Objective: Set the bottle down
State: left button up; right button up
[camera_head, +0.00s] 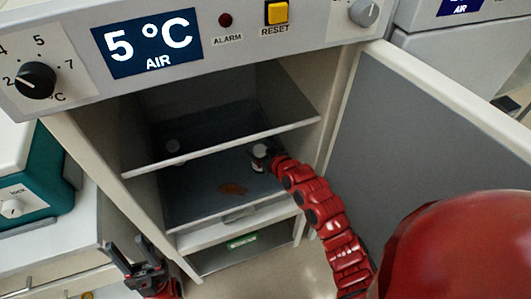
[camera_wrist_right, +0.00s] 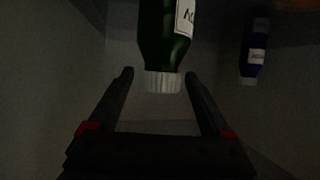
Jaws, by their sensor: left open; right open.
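My right gripper (camera_head: 262,155) reaches into the open cabinet above the middle shelf (camera_head: 190,207). In the right wrist view my right gripper (camera_wrist_right: 159,75) is open. A green bottle (camera_wrist_right: 163,38) with a white ribbed cap (camera_wrist_right: 163,82) and a white label has its cap end between the fingertips, with a gap visible on each side. The bottle's base is out of that view. In the head view a white cap (camera_head: 260,149) shows at the gripper. My left gripper (camera_head: 136,262) is open and empty, outside the cabinet at the lower left.
A blue bottle (camera_wrist_right: 254,58) with a white cap is off to one side in the wrist view. An orange-brown stain (camera_head: 233,188) marks the shelf. An upper shelf (camera_head: 225,147) lies above. The cabinet door (camera_head: 420,150) stands open at right.

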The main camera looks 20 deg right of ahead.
jog(key=v, duration=1.2)
